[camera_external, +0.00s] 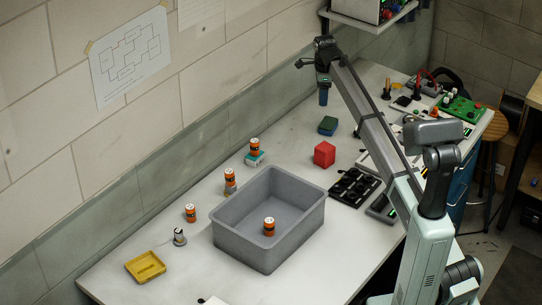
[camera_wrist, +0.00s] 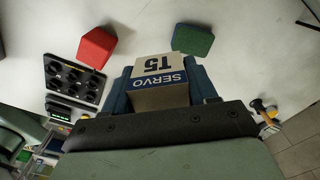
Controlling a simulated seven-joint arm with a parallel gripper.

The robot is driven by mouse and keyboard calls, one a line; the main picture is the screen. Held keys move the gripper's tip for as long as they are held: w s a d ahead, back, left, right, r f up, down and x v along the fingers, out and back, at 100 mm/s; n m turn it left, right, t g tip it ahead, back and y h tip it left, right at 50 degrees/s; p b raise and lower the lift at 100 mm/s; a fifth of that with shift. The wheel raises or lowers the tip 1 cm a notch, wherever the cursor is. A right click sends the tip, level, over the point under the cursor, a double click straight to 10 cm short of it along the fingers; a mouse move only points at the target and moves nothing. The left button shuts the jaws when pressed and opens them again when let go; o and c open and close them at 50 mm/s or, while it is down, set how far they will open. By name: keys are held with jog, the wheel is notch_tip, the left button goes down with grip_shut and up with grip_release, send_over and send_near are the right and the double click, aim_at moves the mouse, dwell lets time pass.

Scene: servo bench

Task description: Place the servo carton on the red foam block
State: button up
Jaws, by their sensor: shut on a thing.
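In the external view my gripper (camera_external: 323,95) hangs above the back of the bench, and I cannot make out the carton there. The red foam block (camera_external: 324,154) sits on the bench to the right of the grey bin, below my gripper in the picture. In the wrist view the red block (camera_wrist: 97,47) lies to the upper left of the carton, apart from it, with its top clear.
A green block (camera_external: 327,125) lies behind the red one. The grey bin (camera_external: 240,244) holds an orange battery-like cylinder (camera_external: 269,227). Several similar cylinders and a yellow tray (camera_external: 145,266) stand left.

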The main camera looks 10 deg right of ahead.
jog(key=s+a+r, duration=0.1)
jog(key=s+a, duration=0.2)
jog(key=s, duration=0.4)
jog(key=n, duration=0.1)
send_over(325, 146)
jog(key=shift+s+a+f, duration=0.1)
jog(key=shift+f, duration=4.95)
jog(key=shift+f, duration=0.2)
jog(key=o, duration=1.1)
jog(key=shift+c, duration=0.2)
notch_tip(325, 146, up, 12)
jog(key=shift+r, duration=0.2)
